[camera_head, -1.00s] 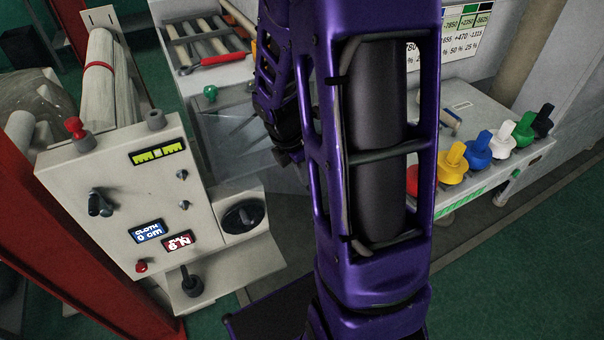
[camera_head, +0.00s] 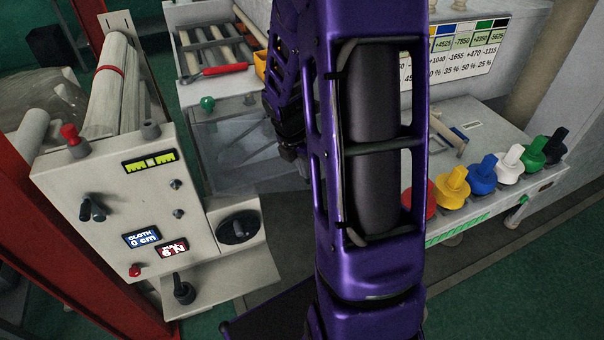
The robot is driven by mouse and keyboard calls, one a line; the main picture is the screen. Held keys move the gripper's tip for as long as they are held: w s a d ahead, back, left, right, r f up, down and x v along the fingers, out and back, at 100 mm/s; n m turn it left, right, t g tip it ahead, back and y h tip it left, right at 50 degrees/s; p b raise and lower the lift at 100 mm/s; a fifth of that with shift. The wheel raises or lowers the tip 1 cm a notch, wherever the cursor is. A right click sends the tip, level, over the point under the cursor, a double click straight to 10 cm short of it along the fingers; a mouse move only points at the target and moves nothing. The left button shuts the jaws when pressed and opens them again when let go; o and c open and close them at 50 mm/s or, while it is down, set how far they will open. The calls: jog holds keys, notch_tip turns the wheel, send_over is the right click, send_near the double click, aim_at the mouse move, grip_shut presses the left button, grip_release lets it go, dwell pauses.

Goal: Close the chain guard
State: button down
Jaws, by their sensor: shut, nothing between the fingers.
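A see-through panel (camera_head: 235,150) stands on the front of the pale machine at centre left, below the rack of rollers. It may be the chain guard; I cannot tell for sure, nor whether it is open or shut. A green knob (camera_head: 207,103) sits at its upper left. My purple arm covers the middle of the view and hides what lies behind it. My gripper (camera_head: 290,153) shows only as a small dark end at the arm's left edge, in front of or beside the panel's right side. Its fingers are shut and empty, mostly hidden; contact with the panel cannot be told.
A control box (camera_head: 150,210) with knobs and displays stands at left, beside a red post (camera_head: 75,240). A red-handled tool (camera_head: 215,71) lies by the rollers. Coloured knobs (camera_head: 482,175) line a ledge at right. Green floor (camera_head: 540,270) is clear at lower right.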

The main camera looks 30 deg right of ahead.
jog(key=w+d+n, duration=0.1)
jog(key=w+d, duration=0.1)
jog(key=w, duration=0.1)
jog(key=w+d+n, duration=0.1)
jog(key=w, duration=0.1)
jog(key=shift+d+n+t, duration=0.15)
jog(key=shift+n+t, duration=0.15)
jog(key=shift+w+d+n, duration=0.25)
jog(key=shift+w+n, duration=0.05)
jog(key=shift+w, duration=0.3)
jog(key=shift+a, duration=0.2)
